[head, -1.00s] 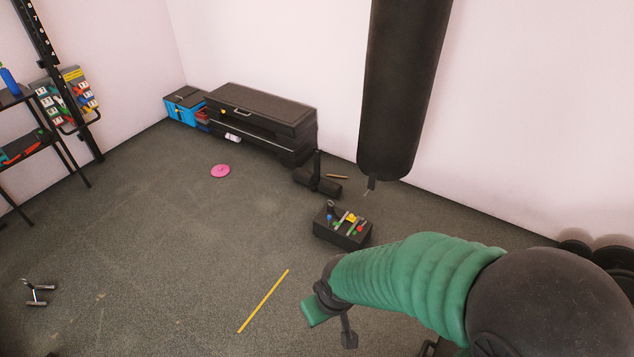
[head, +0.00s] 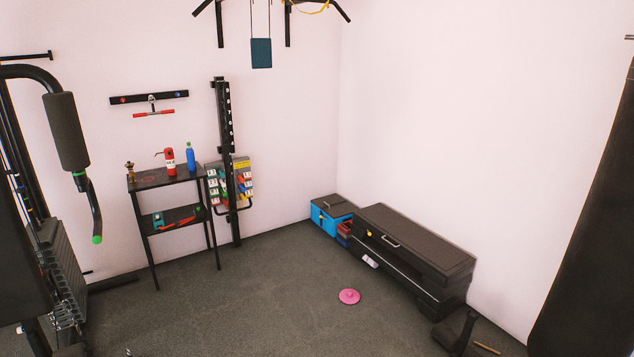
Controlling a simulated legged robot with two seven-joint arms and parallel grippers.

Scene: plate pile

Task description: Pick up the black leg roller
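Two black padded things show. A black padded roller (head: 66,132) is fixed upright to the bent bar of the weight machine at the left. A black piece with an upright post and a low padded part (head: 458,332) lies on the floor at the lower right, in front of the long black bench. Its lower end is cut off by the frame edge. I cannot tell for certain which of them is the leg roller. Neither of my grippers is in view.
The long black bench (head: 415,240) stands along the right wall, with a blue box (head: 328,218) at its far end. A pink disc (head: 349,296) lies on the floor. A black shelf (head: 170,182) stands at the left. A punching bag (head: 592,225) hangs at right.

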